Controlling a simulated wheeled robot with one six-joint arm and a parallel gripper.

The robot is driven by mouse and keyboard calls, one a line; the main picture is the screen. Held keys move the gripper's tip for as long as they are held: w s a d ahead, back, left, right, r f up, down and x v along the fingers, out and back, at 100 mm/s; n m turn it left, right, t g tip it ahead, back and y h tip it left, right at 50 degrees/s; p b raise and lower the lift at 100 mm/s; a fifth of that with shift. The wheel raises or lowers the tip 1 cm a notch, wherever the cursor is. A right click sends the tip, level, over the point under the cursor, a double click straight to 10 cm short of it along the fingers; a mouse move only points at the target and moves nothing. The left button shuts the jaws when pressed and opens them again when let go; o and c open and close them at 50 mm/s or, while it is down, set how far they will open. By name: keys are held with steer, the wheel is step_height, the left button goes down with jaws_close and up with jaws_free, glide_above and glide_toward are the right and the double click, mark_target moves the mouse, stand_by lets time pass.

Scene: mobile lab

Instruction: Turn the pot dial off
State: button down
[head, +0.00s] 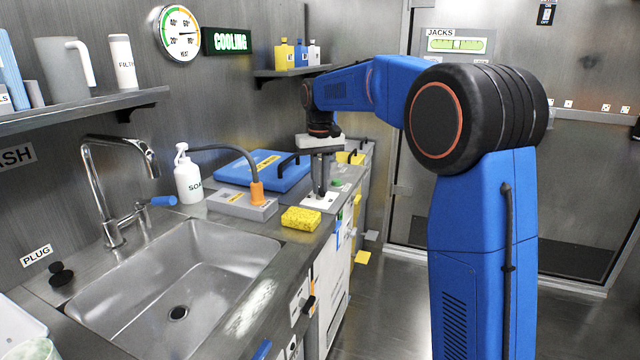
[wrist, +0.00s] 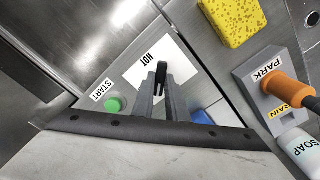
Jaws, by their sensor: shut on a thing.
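The pot dial (wrist: 163,72) shows in the wrist view as a small black knob on a white card marked HOT, on the steel counter. My gripper (wrist: 158,92) has its two grey fingers shut around the knob. The HOT lettering lies just left of the knob in that view. In the head view my gripper (head: 321,187) points straight down at the far end of the counter, onto the white card (head: 318,203). The fingers hide the knob there, and its exact setting is hard to read.
A green button (wrist: 114,104) marked START is beside the card. A yellow sponge (head: 301,218), a grey PARK block with an orange plug (head: 257,192), a blue case (head: 262,168) and a soap bottle (head: 188,178) stand nearby. A lit sign (head: 227,41) reads COOLING. The sink (head: 180,290) is empty.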

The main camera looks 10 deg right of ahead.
mark_target(320, 188)
steer(key=n, duration=0.5)
steer(key=shift+n, duration=2.5)
steer(key=c, duration=1.8)
jaws_free()
steer(key=shift+o, duration=0.2)
step_height(320, 188, up, 18)
steer(key=shift+f, duration=0.25)
